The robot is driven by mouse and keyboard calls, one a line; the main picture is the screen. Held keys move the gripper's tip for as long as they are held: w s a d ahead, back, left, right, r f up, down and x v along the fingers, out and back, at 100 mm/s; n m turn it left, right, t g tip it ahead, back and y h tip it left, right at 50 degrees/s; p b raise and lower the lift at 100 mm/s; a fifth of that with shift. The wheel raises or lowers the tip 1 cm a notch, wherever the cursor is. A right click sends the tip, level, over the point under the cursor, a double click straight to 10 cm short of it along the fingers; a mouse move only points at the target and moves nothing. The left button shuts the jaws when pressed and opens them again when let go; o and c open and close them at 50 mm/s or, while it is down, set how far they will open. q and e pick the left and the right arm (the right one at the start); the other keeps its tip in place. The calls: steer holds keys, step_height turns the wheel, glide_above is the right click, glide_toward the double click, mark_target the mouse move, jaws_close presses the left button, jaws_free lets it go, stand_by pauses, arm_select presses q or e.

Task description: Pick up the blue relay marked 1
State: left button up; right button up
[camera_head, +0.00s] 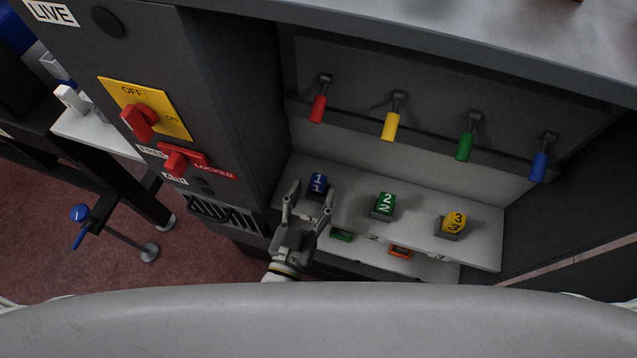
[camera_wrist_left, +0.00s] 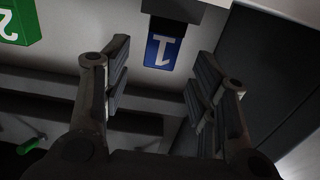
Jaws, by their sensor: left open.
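The blue relay marked 1 (camera_head: 318,182) sits in a dark socket at the left end of the light shelf in the cabinet. My left gripper (camera_head: 308,203) is open, just in front of the relay on its near side. In the left wrist view the blue relay (camera_wrist_left: 161,51) shows beyond and between the open fingers (camera_wrist_left: 158,75), with its 1 upside down. The fingers look empty, and I cannot tell whether either touches the relay. My right gripper is in neither view.
A green relay marked 2 (camera_head: 384,204) and a yellow relay marked 3 (camera_head: 454,223) stand to the right on the shelf (camera_head: 345,200). Red, yellow, green and blue handles (camera_head: 540,166) hang above. The cabinet's dark side wall is close on the left. Green (camera_head: 341,235) and orange (camera_head: 400,252) items lie lower.

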mark_target(316, 185)
arm_select(q)
steer(key=x, duration=0.4)
steer(key=shift+w+d+r+p, duration=0.1)
steer(key=shift+w+d+p, duration=0.05)
steer(key=shift+w+p, duration=0.25)
steer(key=shift+s, duration=0.1)
steer(key=c, duration=1.1)
